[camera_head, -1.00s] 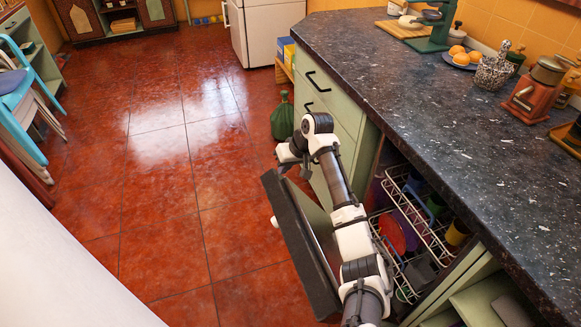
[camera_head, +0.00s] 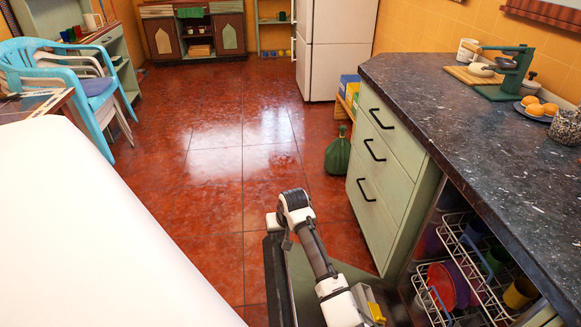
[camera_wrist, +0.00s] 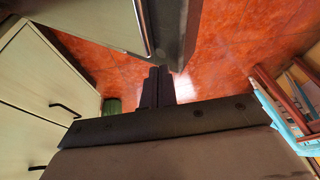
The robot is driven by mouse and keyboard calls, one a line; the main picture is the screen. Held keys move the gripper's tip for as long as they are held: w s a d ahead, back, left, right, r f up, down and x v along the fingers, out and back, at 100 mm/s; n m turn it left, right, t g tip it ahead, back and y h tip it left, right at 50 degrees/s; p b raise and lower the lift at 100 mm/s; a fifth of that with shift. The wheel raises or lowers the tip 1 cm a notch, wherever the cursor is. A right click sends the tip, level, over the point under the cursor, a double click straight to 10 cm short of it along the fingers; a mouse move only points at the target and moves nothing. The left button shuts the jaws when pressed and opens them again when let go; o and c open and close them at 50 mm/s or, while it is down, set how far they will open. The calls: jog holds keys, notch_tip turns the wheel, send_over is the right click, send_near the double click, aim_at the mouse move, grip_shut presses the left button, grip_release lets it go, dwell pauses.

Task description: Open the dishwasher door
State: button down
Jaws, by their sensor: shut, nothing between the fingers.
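The dishwasher door (camera_head: 275,285) is a dark-edged panel swung out and down from the counter front, partly hidden by my arm. Behind it, the dishwasher's inside shows wire racks (camera_head: 455,238) holding coloured dishes, including a red plate (camera_head: 441,284). A pale panel with a dark edge (camera_wrist: 185,35), likely the door, spans the top of the wrist view. My gripper (camera_wrist: 160,72) is shut and empty, its dark fingertips beside that edge. I cannot tell whether they touch it. In the head view, my wrist is above the door and the fingertips are hard to make out.
Green drawers (camera_head: 382,160) with black handles stand beside the dishwasher under a dark speckled counter (camera_head: 470,120). The red tiled floor (camera_head: 205,205) between is clear.

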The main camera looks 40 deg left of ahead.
jog(key=shift+r, duration=0.15)
jog(key=w+p+v, duration=0.1)
jog(key=p+v, duration=0.1)
jog(key=v, duration=1.1)
jog(key=shift+w, duration=0.15)
